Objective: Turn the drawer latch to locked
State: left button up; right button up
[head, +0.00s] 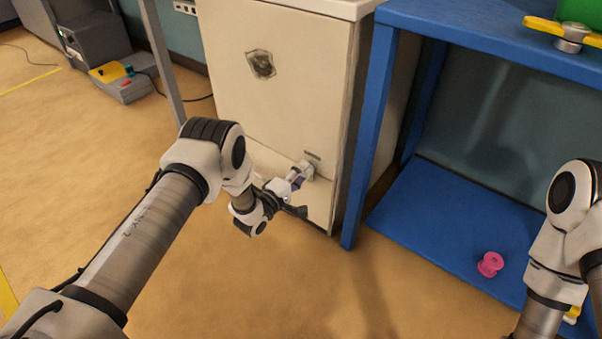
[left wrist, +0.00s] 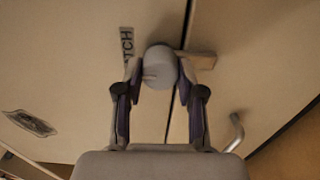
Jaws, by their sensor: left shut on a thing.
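The drawer latch has a round grey knob (left wrist: 160,62) in the left wrist view, beside a dark label (left wrist: 128,46) ending in "TCH". A pale tan block (left wrist: 201,60) sits to its right, across the seam of the cabinet front. My left gripper (left wrist: 160,88) is shut on the knob, one finger on each side. In the head view the left gripper (head: 300,175) is at the lower front of the cream cabinet (head: 285,95), and it mostly hides the latch.
A blue shelf unit (head: 372,130) stands right beside the cabinet, with a pink spool (head: 490,264) on its lower shelf. A metal handle (left wrist: 236,132) shows near the latch in the left wrist view.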

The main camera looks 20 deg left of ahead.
pick_arm(q)
jog(key=o, duration=1.1)
jog(key=shift+o, duration=0.2)
jog(key=v, duration=1.2)
